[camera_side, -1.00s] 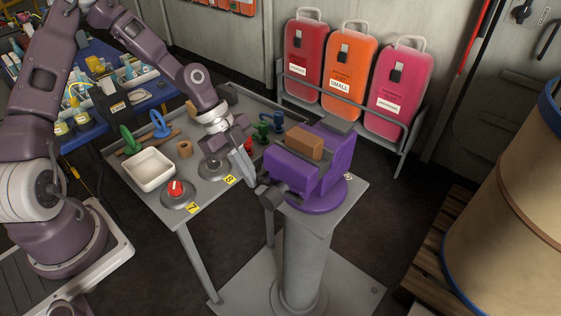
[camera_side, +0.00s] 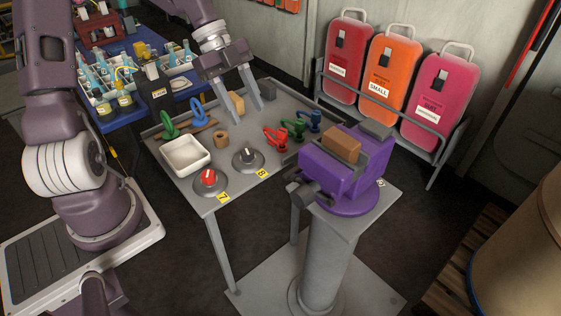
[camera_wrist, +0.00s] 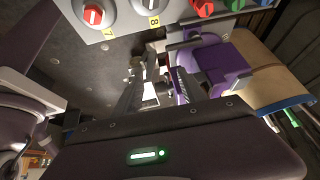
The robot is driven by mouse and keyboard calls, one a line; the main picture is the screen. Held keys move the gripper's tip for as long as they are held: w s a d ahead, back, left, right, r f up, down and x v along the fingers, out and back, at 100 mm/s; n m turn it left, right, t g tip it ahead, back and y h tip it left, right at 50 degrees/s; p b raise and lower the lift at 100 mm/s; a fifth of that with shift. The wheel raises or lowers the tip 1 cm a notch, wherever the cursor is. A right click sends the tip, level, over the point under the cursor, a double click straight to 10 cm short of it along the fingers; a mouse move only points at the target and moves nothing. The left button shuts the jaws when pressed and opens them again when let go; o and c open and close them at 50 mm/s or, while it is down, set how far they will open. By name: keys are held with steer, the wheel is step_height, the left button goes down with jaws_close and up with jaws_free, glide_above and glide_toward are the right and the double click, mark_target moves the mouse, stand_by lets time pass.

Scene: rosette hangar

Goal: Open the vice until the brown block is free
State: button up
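The purple vice (camera_side: 350,187) stands on a grey pedestal at the right end of the workbench. The brown block (camera_side: 341,146) sits upright at the top of its jaws; I cannot tell whether there is a gap beside it. The vice's dark handle (camera_side: 309,193) is on its near left side. My gripper (camera_side: 247,115) is open and empty above the back of the workbench, apart from the vice and its handle. In the wrist view the purple vice (camera_wrist: 226,65) shows beyond the fingers; the block cannot be made out there.
The workbench (camera_side: 226,182) holds a white bin (camera_side: 185,155), a red knob (camera_side: 208,178), a grey knob (camera_side: 247,157) and red, green and blue clamps. A rack of cases (camera_side: 395,75) stands behind the vice. A barrel (camera_side: 525,245) is at the right.

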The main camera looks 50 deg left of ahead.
steer(key=shift+o, duration=0.7)
steer(key=s+d+f+m+g+y, duration=0.1)
steer(key=d+f+m+y, duration=0.1)
steer(key=d+m+y, duration=0.1)
steer(key=d+m, duration=0.1)
steer(key=d, duration=0.1)
steer(key=shift+d+f+m+g, duration=0.3)
steer(key=shift+f+g, duration=0.05)
steer(key=shift+g, duration=0.05)
steer(key=m+t+y, duration=0.4)
steer(key=m+t, duration=0.1)
steer(key=m, duration=0.9)
glide_toward(302, 191)
steer(key=x, duration=1)
steer(key=shift+s, duration=0.1)
steer(key=shift+f, duration=0.3)
steer(key=shift+c, duration=0.4)
